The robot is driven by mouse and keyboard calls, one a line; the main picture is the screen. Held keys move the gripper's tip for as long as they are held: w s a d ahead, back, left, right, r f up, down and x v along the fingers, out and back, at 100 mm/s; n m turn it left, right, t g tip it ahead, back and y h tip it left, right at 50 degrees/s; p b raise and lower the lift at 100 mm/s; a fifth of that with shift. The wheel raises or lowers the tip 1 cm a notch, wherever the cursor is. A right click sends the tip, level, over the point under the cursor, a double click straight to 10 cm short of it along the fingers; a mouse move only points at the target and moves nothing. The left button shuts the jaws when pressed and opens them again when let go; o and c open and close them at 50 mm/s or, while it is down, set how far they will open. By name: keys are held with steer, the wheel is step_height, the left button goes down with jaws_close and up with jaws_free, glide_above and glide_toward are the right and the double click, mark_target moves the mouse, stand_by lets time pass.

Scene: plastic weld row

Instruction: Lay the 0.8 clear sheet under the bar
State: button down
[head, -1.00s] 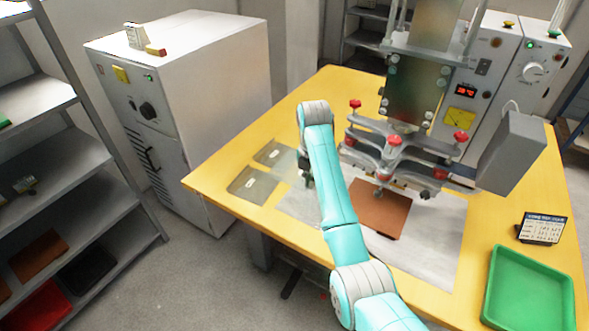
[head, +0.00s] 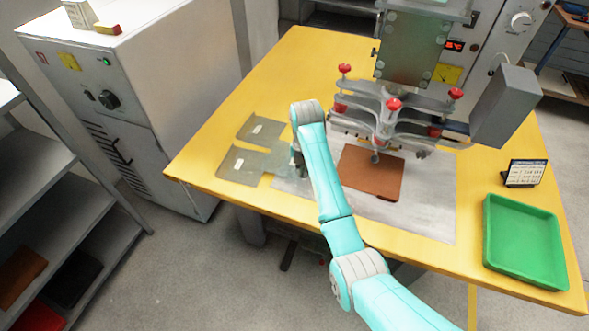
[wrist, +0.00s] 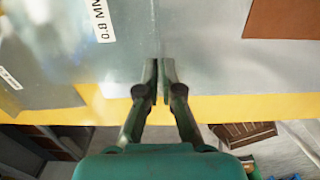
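A clear sheet with a white label (head: 262,131) lies at the left of the yellow table. In the wrist view this label reads 0.8 MM (wrist: 103,20). A second labelled clear sheet (head: 240,172) lies nearer the front edge. My gripper (wrist: 160,70) is low over the sheets' right side, close to the right edge of the 0.8 sheet. Its fingertips are almost together with a narrow gap; whether sheet is between them is unclear. In the head view my arm hides most of the gripper. The bar is mostly hidden beneath the grey clamp frame (head: 390,121).
A brown sheet (head: 372,172) lies on the pale grey bed (head: 425,205) below the clamp frame. A green tray (head: 523,240) and a small sign (head: 524,173) stand at the right. A machine cabinet (head: 150,80) stands left of the table.

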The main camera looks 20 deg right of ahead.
steer(key=shift+d+f, duration=0.1)
steer(key=shift+f, duration=0.05)
steer(key=shift+f, duration=0.4)
steer(key=c, duration=1.3)
jaws_free()
